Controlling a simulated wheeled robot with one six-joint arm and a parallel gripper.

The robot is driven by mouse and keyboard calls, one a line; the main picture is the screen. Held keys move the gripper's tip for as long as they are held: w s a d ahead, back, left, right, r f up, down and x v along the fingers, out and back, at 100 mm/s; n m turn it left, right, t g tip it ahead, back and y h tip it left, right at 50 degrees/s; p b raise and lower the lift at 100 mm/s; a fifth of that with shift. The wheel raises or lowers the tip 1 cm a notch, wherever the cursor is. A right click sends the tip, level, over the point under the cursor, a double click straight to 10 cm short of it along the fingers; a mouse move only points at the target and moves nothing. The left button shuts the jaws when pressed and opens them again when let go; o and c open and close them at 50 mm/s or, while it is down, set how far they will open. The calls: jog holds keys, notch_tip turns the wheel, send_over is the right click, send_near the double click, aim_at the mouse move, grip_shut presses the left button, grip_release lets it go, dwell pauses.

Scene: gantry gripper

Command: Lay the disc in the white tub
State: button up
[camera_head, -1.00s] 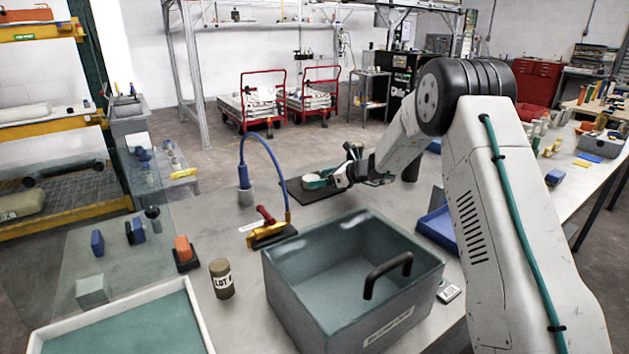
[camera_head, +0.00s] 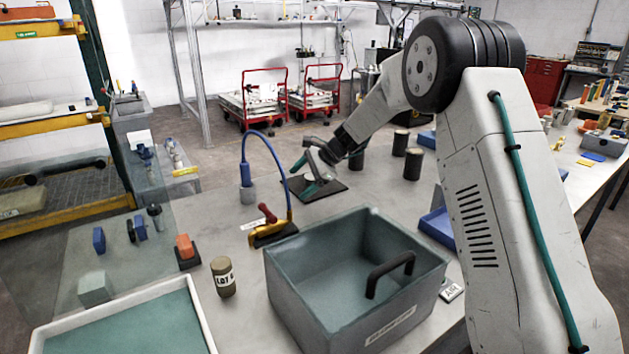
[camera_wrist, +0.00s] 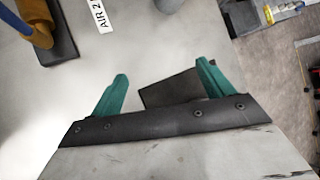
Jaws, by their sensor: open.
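My gripper (camera_head: 304,177) is open above a dark mat (camera_head: 333,188) at the back of the bench. In the wrist view its two teal fingers (camera_wrist: 163,71) are spread and nothing is held between them. The dark mat (camera_wrist: 173,88) shows behind and between them, partly covered by the gripper. I cannot make out the disc in any view. A shallow white-rimmed tray (camera_head: 207,335) with a green floor lies at the front left, well away from my gripper. I cannot tell whether it is the white tub.
A large grey open bin (camera_head: 350,322) with a black handle fills the front middle. A post with a blue hose (camera_head: 246,192) and a red-and-yellow tool (camera_head: 268,228) stand left of my gripper. Dark cylinders (camera_head: 413,164) and a blue tray (camera_head: 438,226) lie to the right.

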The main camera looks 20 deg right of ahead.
aim_at(313, 180)
jog(key=n+h, duration=0.1)
jog(key=n, duration=0.2)
jog(key=shift+w+a+r+n+g+h, duration=0.1)
jog(key=shift+w+a+n+g+h, duration=0.05)
jog(key=shift+a+n+g+h, duration=0.2)
jog(key=n+h, duration=0.1)
jog(key=n, duration=0.1)
jog(key=w+d+r+n+h, duration=0.1)
jog(key=n, duration=0.1)
jog(key=w+n+h, duration=0.1)
jog(key=n, duration=0.1)
jog(key=shift+d+r, duration=0.2)
jog(key=shift+d, duration=0.15)
jog(key=w+d+n+h, duration=0.1)
jog(key=n, duration=0.1)
jog(key=d+n+t+h, duration=0.1)
jog(key=d, duration=0.1)
jog(key=w+d+r+n+h, duration=0.1)
jog(key=n, duration=0.1)
jog(key=shift+w+d+n+t, duration=0.2)
jog(key=shift+w+n+t, duration=0.05)
jog(key=shift+w+n, duration=0.1)
jog(key=x, duration=0.3)
jog(key=w+x, duration=0.1)
jog(key=x, duration=0.3)
jog(key=shift+d+r, duration=0.2)
jog(key=c, duration=1.3)
jog(key=shift+r, duration=0.1)
